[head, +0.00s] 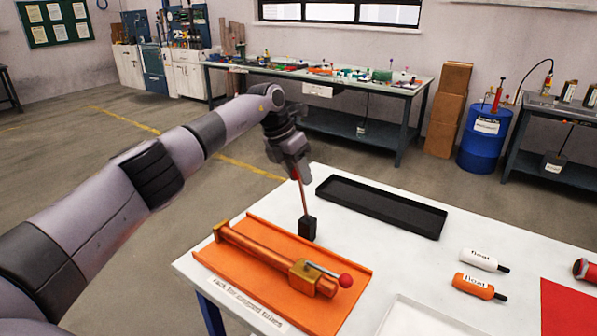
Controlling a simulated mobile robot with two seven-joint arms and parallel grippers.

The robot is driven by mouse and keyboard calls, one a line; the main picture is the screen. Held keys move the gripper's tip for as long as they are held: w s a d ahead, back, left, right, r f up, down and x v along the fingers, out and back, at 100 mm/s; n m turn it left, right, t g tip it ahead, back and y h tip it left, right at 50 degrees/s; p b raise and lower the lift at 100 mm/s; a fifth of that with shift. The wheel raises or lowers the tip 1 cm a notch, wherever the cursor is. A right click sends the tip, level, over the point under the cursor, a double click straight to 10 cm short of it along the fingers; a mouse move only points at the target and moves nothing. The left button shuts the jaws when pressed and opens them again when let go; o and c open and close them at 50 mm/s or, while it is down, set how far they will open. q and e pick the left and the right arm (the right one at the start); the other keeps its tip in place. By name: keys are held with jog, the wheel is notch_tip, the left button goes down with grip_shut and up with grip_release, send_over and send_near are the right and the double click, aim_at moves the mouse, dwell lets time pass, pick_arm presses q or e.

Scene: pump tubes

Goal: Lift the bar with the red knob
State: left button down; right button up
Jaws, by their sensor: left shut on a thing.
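My left gripper (296,172) points down over the back left of the white table. It is shut on the upper end of a thin reddish-brown bar (304,198), where a bit of red shows between the fingers. The rest of the knob is hidden by the gripper. The bar stands nearly upright, leaning slightly, and its lower end meets a small black block (307,229) at the table. I cannot tell whether the block touches the tabletop. My right gripper is not in view.
An orange rack (347,295) in front holds a copper tube (255,247) with a brass fitting and a red-ended lever (345,281). A black tray (385,208) lies behind to the right. A white float (478,259) and an orange float (473,286) lie further right.

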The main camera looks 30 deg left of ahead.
pick_arm(q)
jog(key=c, duration=0.8)
grip_release()
jog(key=shift+r, duration=0.1)
jog(key=shift+b+v, duration=0.55)
jog(key=shift+v, duration=2.9)
